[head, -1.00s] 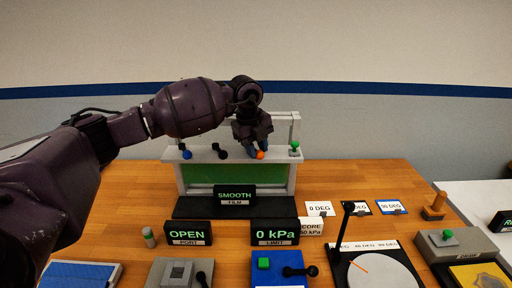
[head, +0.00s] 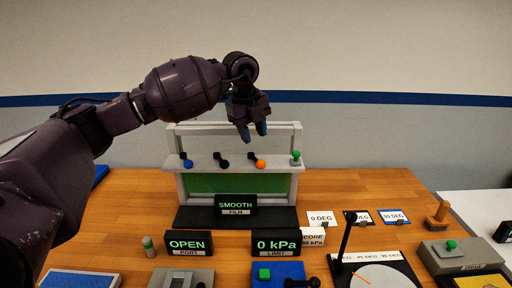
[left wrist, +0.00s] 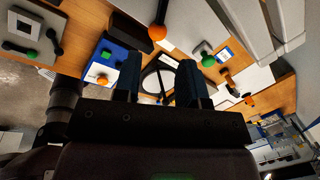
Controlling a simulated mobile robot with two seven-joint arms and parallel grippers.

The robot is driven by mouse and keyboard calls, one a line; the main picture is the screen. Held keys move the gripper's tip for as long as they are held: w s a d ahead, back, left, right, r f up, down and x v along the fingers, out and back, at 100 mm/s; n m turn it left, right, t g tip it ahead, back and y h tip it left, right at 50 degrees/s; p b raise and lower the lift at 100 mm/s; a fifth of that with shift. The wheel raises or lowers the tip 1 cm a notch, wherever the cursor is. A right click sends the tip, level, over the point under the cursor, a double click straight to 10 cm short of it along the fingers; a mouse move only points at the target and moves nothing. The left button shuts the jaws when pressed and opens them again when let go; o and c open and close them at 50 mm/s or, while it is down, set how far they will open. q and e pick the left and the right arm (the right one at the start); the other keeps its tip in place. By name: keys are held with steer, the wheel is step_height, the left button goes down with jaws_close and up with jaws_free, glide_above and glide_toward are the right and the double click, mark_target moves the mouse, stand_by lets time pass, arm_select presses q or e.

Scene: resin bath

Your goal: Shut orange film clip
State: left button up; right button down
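The orange film clip (head: 260,163) sits on the grey rail of the film frame (head: 174,165), with its dark lever running down to the right to an orange ball. In the left wrist view the orange ball (left wrist: 157,33) shows beyond the fingers. My left gripper (head: 253,132) is above the orange clip, apart from it, fingers pointing down. Its two blue fingers are spread with nothing between them, as the left wrist view (left wrist: 160,80) also shows. My right gripper is out of view.
A green-knobbed part (head: 295,157) stands at the rail's right end. A SMOOTH film sign (head: 236,204) stands in front of the frame. OPEN (head: 188,244) and 0 kPa (head: 276,243) signs are nearer.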

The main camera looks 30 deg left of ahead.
arm_select(q)
steer(key=shift+s+a+r, duration=0.1)
steer(key=shift+s+r, duration=0.05)
steer(key=shift+r, duration=0.6)
steer(key=shift+s+r, duration=0.1)
steer(key=shift+r, duration=0.6)
